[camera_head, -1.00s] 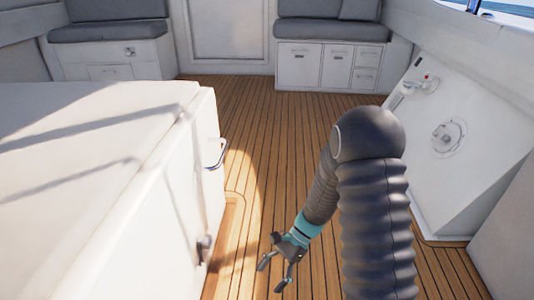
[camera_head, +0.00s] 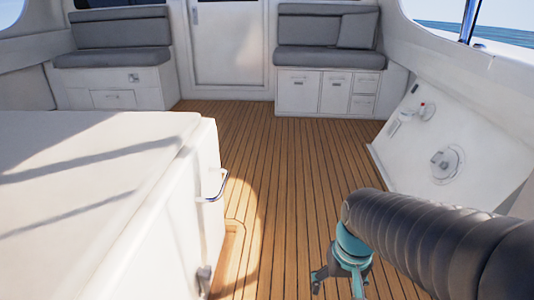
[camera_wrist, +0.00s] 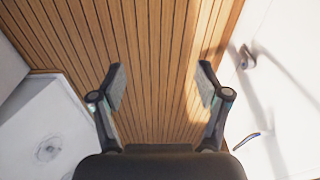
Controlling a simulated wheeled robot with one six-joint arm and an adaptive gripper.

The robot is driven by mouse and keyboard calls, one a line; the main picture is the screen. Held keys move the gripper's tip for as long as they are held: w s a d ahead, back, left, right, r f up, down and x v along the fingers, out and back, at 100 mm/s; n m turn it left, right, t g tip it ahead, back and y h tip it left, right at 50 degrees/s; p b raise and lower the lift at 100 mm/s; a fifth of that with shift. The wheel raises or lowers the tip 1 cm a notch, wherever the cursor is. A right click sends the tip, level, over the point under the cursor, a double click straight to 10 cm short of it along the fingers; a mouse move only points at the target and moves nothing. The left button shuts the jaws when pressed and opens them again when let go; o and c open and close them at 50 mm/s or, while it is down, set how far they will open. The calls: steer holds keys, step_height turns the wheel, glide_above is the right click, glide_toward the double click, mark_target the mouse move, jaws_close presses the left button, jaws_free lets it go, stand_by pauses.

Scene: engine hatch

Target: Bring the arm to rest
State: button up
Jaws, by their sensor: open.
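My gripper (camera_head: 338,284) hangs at the end of my arm, low and right of centre in the head view, above the plank floor. In the wrist view its two fingers (camera_wrist: 160,85) are spread apart with nothing between them. Beyond them is only the wooden floor (camera_wrist: 150,45). My dark ribbed arm comes in from the right edge of the head view and hides part of the floor there.
A white engine box (camera_head: 75,160) with a metal handle (camera_head: 216,186) stands on the left. A white slanted console (camera_head: 470,135) stands on the right. Grey-cushioned seats (camera_head: 328,57) and a white door (camera_head: 229,45) are at the back. The floor between is clear.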

steer(key=s+d+r+t+p, duration=0.1)
steer(key=s+r+t, duration=0.3)
steer(key=r, duration=0.7)
steer(key=shift+s+d+t+h+p, duration=0.2)
steer(key=shift+s+t+h+p, duration=0.15)
steer(key=shift+s, duration=0.1)
